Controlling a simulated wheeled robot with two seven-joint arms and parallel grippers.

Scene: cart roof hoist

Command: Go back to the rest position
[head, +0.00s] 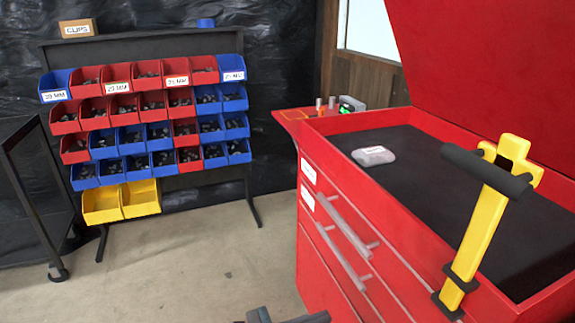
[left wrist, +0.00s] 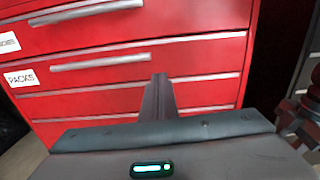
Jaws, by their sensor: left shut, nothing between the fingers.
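My left gripper (head: 287,317) just enters at the bottom edge of the head view, low in front of the red cart (head: 325,265). In the left wrist view its fingers (left wrist: 160,90) are together with nothing between them, pointing at the cart's drawer fronts. The cart's red lid (head: 490,60) stands raised. A yellow post with a black crossbar (head: 480,235) stands at the cart's near right edge. My right gripper does not show in either view.
A rack of red, blue and yellow bins (head: 140,120) stands at the back left. A grey packet (head: 373,156) lies on the cart's black top. Long drawer handles (head: 340,252) stick out from the cart. Open floor (head: 200,265) lies between rack and cart.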

